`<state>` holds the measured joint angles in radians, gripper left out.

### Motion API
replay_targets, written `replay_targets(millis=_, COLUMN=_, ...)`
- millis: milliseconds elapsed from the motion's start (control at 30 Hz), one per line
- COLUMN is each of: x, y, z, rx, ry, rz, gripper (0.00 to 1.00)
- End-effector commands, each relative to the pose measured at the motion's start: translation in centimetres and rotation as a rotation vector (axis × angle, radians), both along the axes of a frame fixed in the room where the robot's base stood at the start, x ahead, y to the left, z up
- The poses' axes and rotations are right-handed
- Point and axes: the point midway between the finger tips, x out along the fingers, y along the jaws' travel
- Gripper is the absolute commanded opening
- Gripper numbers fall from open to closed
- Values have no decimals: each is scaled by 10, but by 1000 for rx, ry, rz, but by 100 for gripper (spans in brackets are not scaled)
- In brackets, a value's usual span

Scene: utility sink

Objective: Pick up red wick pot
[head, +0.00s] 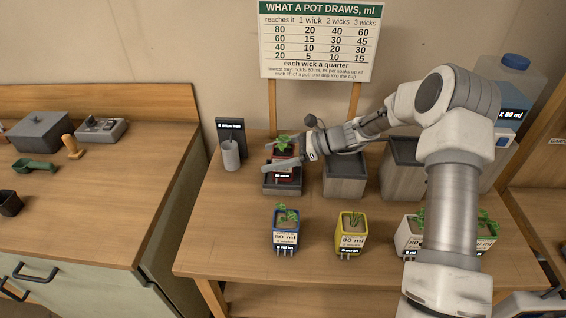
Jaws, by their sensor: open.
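The red wick pot (284,154), with a small green plant, stands at the grey tray (282,187) on the left part of the table. My gripper (268,154) reaches in from the right with its fingers apart. In this view one finger crosses behind or above the pot's upper part and the other crosses in front of it. The fingers partly hide the pot. I cannot tell whether they touch it.
Grey blocks (345,178) of rising height stand right of the tray. A blue pot (285,240), a yellow pot (350,241) and white pots (409,240) line the front. A grey cup (230,155) and dark sign (229,130) stand left.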

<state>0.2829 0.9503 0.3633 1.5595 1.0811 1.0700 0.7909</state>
Motion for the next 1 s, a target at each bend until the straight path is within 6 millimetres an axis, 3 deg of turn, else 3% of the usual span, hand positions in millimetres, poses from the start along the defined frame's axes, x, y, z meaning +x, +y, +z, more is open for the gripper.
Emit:
replay_targets(millis=233, x=1, y=3, z=-1, rx=0, ry=-2, rz=-1, gripper=98)
replay_targets(millis=733, x=0, y=2, z=-1, rx=-1, ry=-1, rz=-1, gripper=8)
replay_targets(millis=800, x=1, y=2, z=0, rx=0, ry=-2, rz=0, gripper=0)
replay_targets(millis=1000, x=1, y=2, z=2, rx=0, ry=-3, rz=0, gripper=0)
